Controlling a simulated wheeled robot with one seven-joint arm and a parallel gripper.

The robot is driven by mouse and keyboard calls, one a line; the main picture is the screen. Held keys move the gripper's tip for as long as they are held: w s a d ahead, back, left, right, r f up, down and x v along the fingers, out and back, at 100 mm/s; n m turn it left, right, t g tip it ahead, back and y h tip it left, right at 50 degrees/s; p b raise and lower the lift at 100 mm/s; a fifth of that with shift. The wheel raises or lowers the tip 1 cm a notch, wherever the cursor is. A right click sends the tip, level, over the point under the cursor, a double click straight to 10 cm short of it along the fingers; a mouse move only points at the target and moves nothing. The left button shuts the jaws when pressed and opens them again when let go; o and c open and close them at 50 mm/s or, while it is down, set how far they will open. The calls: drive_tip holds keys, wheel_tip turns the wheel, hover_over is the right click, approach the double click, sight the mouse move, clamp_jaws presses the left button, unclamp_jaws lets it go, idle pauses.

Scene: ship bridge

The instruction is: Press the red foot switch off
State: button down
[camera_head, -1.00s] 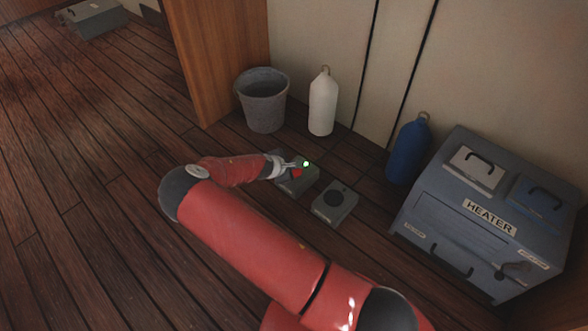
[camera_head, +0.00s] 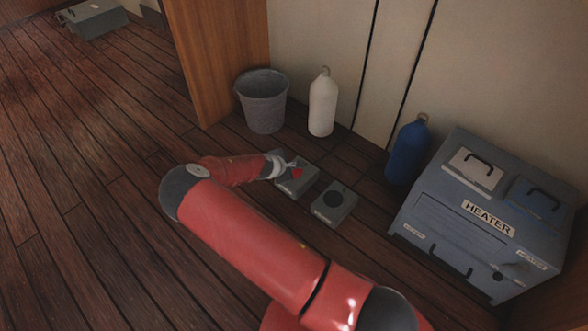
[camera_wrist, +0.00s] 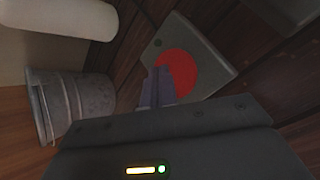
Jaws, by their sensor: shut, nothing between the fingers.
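The red foot switch (camera_head: 299,185) is a grey box with a red round pad, on the wooden floor near the wall. Its small lamp shows no green light. In the wrist view the red pad (camera_wrist: 182,76) shows on the grey box, and my gripper (camera_wrist: 158,75) is in front of it with its fingers shut and empty. The fingertips overlap the pad's left side; I cannot tell whether they touch it. In the head view my gripper (camera_head: 291,166) is over the switch and partly hides it.
A second switch box with a dark pad (camera_head: 334,204) stands just right of it. A grey bucket (camera_head: 264,104), a white bottle (camera_head: 323,106) and a blue bottle (camera_head: 407,151) stand along the wall. A heater box (camera_head: 450,205) is at the right.

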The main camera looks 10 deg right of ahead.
drive_tip(key=shift+r+p, duration=1.95)
drive_tip(key=shift+r, duration=1.05)
drive_tip(key=shift+r, duration=0.15)
drive_tip(key=s+r+m+g+y+p, duration=0.15)
drive_tip(key=s+r+m, duration=0.35)
drive_tip(key=r, duration=0.6)
drive_tip(key=s+r+m+y+p, duration=0.2)
drive_tip(key=s+r+m+y, duration=0.3)
drive_tip(key=r, duration=0.6)
drive_tip(key=s+r+m+g+p, duration=0.1)
drive_tip(key=s+r+m+p, duration=0.15)
drive_tip(key=s+r, duration=0.65)
drive_tip(key=s+d+r+m+t+p, duration=0.1)
drive_tip(key=s+r+m, duration=0.4)
drive_tip(key=s+r, duration=1.2)
drive_tip(key=shift+s+t+p, duration=0.45)
drive_tip(key=shift+s+p, duration=0.2)
drive_tip(key=shift+p, duration=0.3)
